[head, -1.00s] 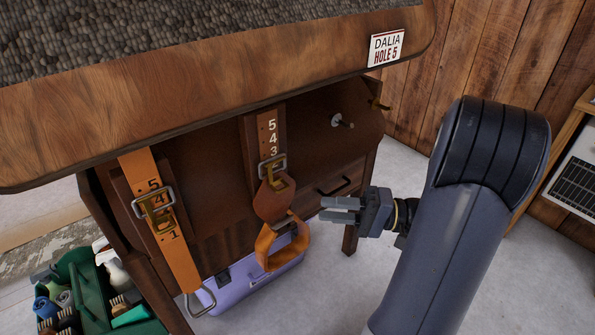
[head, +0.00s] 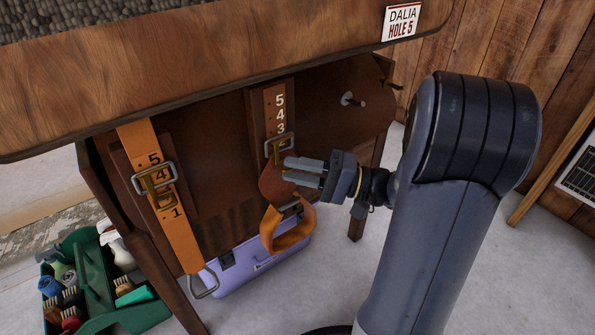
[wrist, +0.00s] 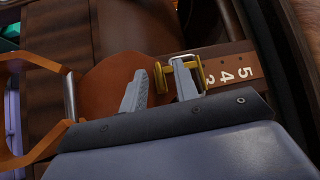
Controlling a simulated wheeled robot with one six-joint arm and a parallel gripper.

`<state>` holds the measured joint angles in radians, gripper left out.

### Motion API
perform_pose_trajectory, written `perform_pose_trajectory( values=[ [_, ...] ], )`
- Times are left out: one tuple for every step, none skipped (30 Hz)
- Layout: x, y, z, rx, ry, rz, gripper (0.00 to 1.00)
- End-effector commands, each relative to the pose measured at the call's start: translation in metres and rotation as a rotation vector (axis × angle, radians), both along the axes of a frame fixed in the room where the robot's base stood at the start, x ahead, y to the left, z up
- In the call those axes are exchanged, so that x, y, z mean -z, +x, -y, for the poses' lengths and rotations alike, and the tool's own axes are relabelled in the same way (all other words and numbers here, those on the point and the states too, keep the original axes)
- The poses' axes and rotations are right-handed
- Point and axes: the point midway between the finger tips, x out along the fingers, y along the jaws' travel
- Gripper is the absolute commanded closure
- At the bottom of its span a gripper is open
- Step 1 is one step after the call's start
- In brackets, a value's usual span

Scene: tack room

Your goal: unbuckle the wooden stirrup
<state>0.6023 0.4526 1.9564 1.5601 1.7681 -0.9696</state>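The wooden stirrup (head: 290,232), a wide tan loop, hangs from the right strap (head: 275,103), which shows the numbers 5, 4 and 3. It is partly in view at the left of the wrist view (wrist: 35,62). The strap's buckle (head: 278,148), with a steel frame and brass part, sits just above a broad brown leather piece (wrist: 105,80). My gripper (head: 285,169) is open, its fingers apart over this leather beside the buckle. In the wrist view (wrist: 160,66), one fingertip overlaps the buckle's edge; I cannot tell whether it touches.
A sign (head: 402,20) reads "DALIA HOLE 5". A left strap (head: 168,205) has its own buckle (head: 154,178) and metal stirrup (head: 203,287). A purple case (head: 255,262) and green grooming tote (head: 92,275) are below.

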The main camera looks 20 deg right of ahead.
Motion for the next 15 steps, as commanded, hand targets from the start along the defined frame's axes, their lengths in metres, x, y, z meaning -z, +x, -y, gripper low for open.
perform_pose_trajectory(
  values=[
    [0.0, 0.0004, -0.0013, -0.001, 0.0, 0.0, 0.71],
    [0.0, 0.0006, -0.0016, 0.0, 0.0, 0.0, 0.71],
    [-0.0002, 0.0007, -0.0019, 0.0, 0.0, -0.001, 0.71],
    [-0.0002, 0.0008, -0.002, 0.0, 0.0, -0.001, 0.71],
    [-0.0002, 0.0009, -0.0019, 0.0, 0.0, -0.001, 0.71],
    [-0.0002, 0.0008, -0.0018, 0.0, 0.0, -0.001, 0.71],
    [-0.0002, 0.0008, -0.0017, 0.0, 0.0, -0.001, 0.71],
    [-0.0002, 0.0008, -0.0017, 0.0, 0.0, -0.001, 0.71],
    [-0.0002, 0.0008, -0.0017, 0.0, 0.0, -0.001, 0.72],
    [-0.0001, 0.0007, -0.0016, 0.0, 0.0, -0.001, 0.74],
    [-0.0001, 0.0007, -0.0016, 0.0, 0.0, -0.001, 0.77],
    [-0.0001, 0.0007, -0.0016, 0.0, 0.0, -0.001, 0.8],
    [-0.0001, 0.0007, -0.0016, 0.0, 0.0, -0.001, 0.83],
    [-0.0001, 0.0007, -0.0016, 0.0, 0.0, -0.001, 0.85],
    [-0.0001, 0.0007, -0.0016, 0.0, 0.0, -0.001, 0.88]
  ],
)
